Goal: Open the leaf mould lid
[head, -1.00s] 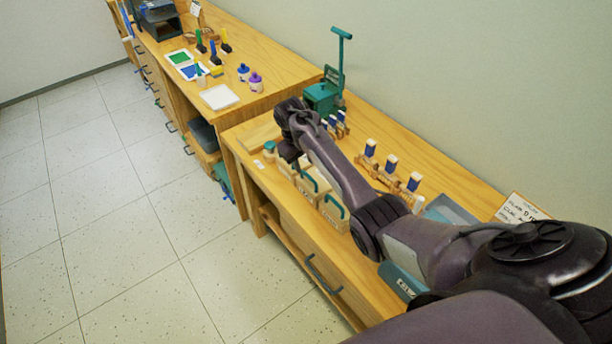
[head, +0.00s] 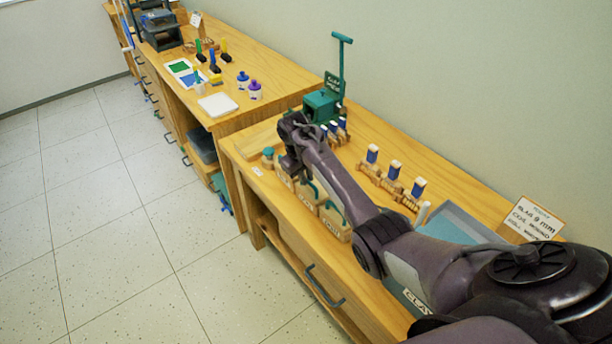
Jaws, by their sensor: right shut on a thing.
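Several small wooden mould boxes with teal handles stand in a row along the front of the near bench. The leftmost box (head: 284,180) is mostly hidden under my right gripper (head: 289,168). The middle box (head: 307,194) and the right box (head: 334,222) show their fronts, with labels too small to read, so I cannot tell by label which is the leaf mould. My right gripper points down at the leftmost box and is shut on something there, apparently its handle. The fingertips and the grip are hidden by the wrist. My left gripper is out of view.
A teal press (head: 323,105) with a tall lever stands behind the gripper. A grey-blue tray (head: 452,224) and a sign (head: 528,219) are at the right.

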